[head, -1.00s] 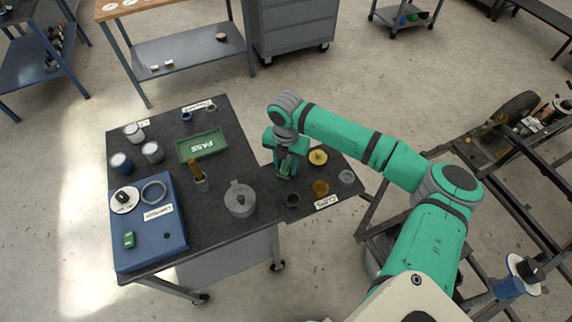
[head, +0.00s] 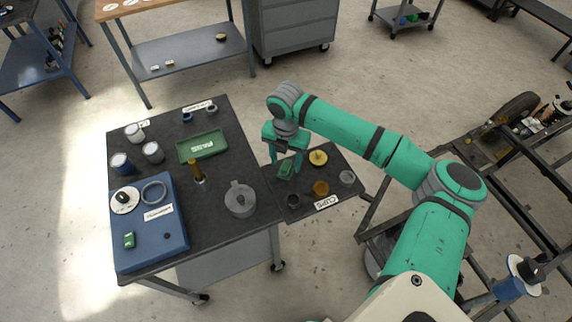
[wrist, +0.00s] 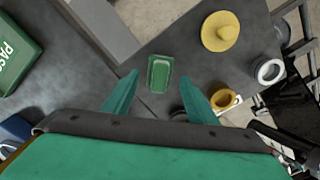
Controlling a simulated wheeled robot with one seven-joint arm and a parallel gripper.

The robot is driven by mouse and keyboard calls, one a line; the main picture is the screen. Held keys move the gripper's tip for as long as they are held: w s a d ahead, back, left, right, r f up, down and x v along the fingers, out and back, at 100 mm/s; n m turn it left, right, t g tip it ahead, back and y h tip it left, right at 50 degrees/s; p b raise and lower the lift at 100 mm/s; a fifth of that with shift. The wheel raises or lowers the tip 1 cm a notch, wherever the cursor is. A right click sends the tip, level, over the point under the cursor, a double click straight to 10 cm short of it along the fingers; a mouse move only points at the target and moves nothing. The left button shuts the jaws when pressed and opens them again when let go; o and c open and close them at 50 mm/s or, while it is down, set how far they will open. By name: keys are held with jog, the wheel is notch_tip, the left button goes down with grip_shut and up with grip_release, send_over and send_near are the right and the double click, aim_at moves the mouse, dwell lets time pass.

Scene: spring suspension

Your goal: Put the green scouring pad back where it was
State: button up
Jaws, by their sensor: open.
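The green scouring pad (head: 285,170) appears to be the rectangular green piece lying flat on the small side shelf, near its joint with the main table. It also shows in the wrist view (wrist: 160,74), with a lighter rim. My gripper (head: 285,162) is open and empty just above it, fingers pointing down. In the wrist view my gripper (wrist: 159,80) has its two fingers apart, with the pad seen between and beyond the tips. Another small green object (head: 129,240) sits on the blue case at the left.
Beside the pad are a yellow knobbed disc (head: 318,157), an amber cup (head: 321,188), a dark cup (head: 293,201) and a pale cup (head: 347,177).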

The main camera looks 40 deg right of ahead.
aim_at(286, 165)
notch_tip(286, 165, up, 9)
dwell(0.3)
dwell(0.5)
